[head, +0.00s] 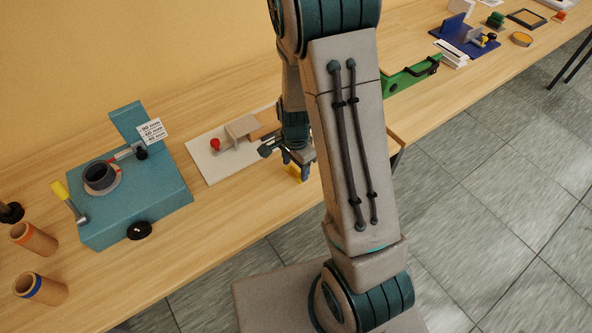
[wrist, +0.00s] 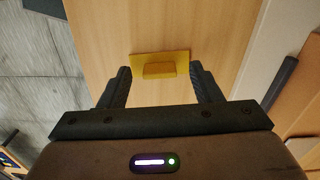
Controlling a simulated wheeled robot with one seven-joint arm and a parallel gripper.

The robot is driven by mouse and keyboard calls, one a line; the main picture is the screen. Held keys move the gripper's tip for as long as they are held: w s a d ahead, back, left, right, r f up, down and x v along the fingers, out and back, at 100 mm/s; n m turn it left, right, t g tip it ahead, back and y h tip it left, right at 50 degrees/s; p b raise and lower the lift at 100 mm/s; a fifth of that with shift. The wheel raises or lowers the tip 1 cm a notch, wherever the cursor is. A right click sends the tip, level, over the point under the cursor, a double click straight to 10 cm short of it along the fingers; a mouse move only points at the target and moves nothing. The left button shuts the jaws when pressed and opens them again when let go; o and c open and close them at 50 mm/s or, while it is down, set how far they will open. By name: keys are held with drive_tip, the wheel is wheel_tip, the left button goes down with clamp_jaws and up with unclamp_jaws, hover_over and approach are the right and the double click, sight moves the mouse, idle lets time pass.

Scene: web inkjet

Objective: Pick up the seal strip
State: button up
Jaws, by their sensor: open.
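The likely seal strip is a flat yellow piece with a raised block on it (wrist: 160,57), lying on the wooden bench top in the wrist view. In the head view a bit of yellow (head: 304,173) shows at my fingertips, mostly hidden by the gripper. My gripper (wrist: 160,85) is open, with one dark finger on each side of the yellow piece. The piece lies just beyond and between the fingertips. I cannot tell whether either finger touches it.
A white board (head: 207,170) with a red-knobbed fixture lies left of my gripper. Further left stand a teal machine (head: 170,200) and brown tubes (head: 40,289). A green tool (head: 400,82) lies to the right. The bench front edge is close to my gripper.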

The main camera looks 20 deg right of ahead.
drive_tip(key=shift+c, duration=0.4)
drive_tip(key=c, duration=1)
drive_tip(key=shift+r, duration=0.1)
